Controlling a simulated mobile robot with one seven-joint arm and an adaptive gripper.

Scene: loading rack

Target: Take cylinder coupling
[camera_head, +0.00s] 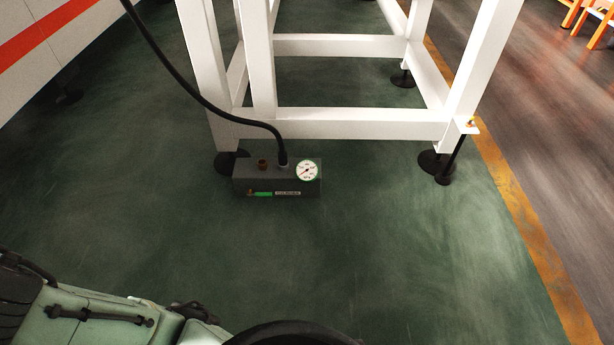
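A dark grey box (277,187) with a round white dial gauge (307,170) sits on the green floor in front of a white frame. A black hose (185,85) comes down from the top left. It ends in a dark coupling (283,160) that stands upright on top of the box, left of the gauge. A small brown fitting (262,164) stands on the box top, left of the coupling. I cannot make out my gripper's fingers in this view.
The white frame (350,115) stands behind the box on black feet (436,162). A white panel with a red stripe (50,45) is at the upper left. A yellow floor line (520,200) runs along the right. The green floor (400,265) in front is clear.

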